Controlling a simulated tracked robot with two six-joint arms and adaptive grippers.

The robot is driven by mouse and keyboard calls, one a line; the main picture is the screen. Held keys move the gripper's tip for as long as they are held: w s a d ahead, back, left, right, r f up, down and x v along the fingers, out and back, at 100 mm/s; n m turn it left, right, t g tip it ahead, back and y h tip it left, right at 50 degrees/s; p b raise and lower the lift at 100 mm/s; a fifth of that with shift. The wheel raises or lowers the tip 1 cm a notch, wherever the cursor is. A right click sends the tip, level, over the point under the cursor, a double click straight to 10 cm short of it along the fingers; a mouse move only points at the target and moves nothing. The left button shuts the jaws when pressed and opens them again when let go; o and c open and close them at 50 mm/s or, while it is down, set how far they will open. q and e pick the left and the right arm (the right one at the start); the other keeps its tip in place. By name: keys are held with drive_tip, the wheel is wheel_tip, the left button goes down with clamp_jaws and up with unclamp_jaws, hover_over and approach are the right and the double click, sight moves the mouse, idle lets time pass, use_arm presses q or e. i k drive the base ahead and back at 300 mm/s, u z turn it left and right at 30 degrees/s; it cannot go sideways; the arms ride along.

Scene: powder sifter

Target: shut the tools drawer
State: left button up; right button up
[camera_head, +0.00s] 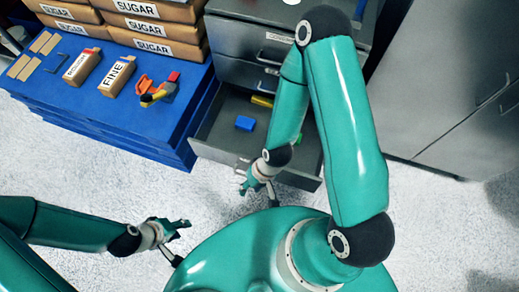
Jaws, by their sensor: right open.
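The lowest drawer (212,150) of the grey cabinet is pulled out, and its inside shows. A blue item (245,123) and a yellow item (262,101) lie in it. A small pale label on its front is partly covered and not readable. My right gripper (258,194) is open and empty, at the outer side of the drawer front, near its middle. I cannot tell whether it touches the front. My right arm hides part of the drawer. My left gripper (180,238) is open and empty over the floor, left of and nearer than the drawer.
A blue bench (160,128) stands left of the drawer with sugar packs (155,30), two labelled containers (117,76) and an orange-yellow tool (157,90). Upper cabinet drawers (238,42) look shut. A grey cupboard (450,90) stands right. The floor in front is clear.

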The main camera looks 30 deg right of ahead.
sight(217, 139)
drive_tip(key=z, duration=0.55)
drive_tip(key=k, duration=1.15)
drive_tip(key=z, duration=0.5)
drive_tip(key=i, duration=0.75)
drive_tip(key=u, duration=0.2)
drive_tip(key=k, duration=0.5)
drive_tip(key=z, duration=0.65)
drive_tip(key=i, duration=0.5)
drive_tip(key=u, duration=0.5)
